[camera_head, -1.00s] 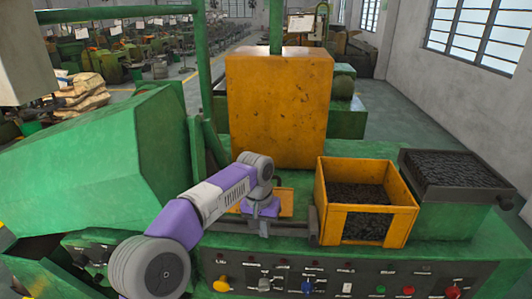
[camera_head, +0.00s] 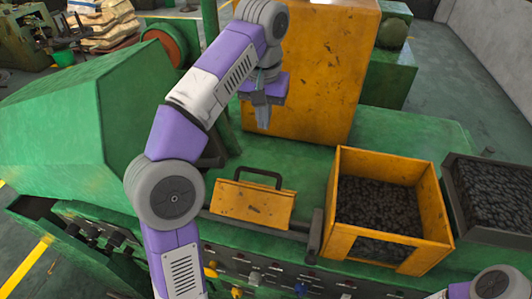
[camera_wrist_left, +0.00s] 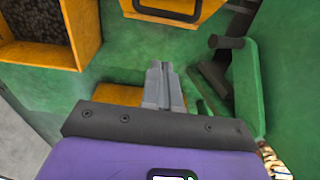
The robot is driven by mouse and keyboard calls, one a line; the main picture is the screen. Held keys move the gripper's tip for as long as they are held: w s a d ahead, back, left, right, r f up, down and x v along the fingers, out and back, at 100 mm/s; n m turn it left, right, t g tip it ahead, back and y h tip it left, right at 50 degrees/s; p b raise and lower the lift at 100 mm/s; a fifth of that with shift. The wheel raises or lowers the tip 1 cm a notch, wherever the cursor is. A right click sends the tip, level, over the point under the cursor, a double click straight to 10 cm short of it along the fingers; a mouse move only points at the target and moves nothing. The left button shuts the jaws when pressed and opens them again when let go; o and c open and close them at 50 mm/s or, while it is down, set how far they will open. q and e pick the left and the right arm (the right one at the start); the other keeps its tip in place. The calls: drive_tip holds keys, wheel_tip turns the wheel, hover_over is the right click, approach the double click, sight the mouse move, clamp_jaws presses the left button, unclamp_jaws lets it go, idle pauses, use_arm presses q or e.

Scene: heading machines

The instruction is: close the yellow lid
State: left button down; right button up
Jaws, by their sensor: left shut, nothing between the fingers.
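The yellow lid (camera_head: 252,203) is a small plate with a dark handle (camera_head: 262,174) along its far edge. It lies on the green machine, left of the yellow crate, and its front face slopes toward me; I cannot tell whether it sits flush. In the left wrist view, part of the lid (camera_wrist_left: 185,10) shows at the top edge. My left gripper (camera_head: 263,117) points down with its fingers together and empty, above and beyond the lid, in front of the tall yellow block. Its fingers also show in the left wrist view (camera_wrist_left: 163,75), apart from the lid. My right gripper is out of view.
A yellow crate (camera_head: 345,170) of dark pieces stands to the right, with a dark tray (camera_head: 460,205) beside it. The tall yellow block (camera_head: 325,75) stands behind. A dark bar (camera_head: 316,235) is close right of the lid. Knobs line the front panel.

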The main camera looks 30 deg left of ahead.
use_arm(q)
wheel_tip(320, 180, down, 12)
drive_tip(key=s+b, duration=0.1)
drive_tip(key=b, duration=0.3)
drive_tip(key=shift+s+d+r, duration=0.15)
drive_tip(key=shift+s+r, duration=0.1)
drive_tip(key=shift+s, duration=0.15)
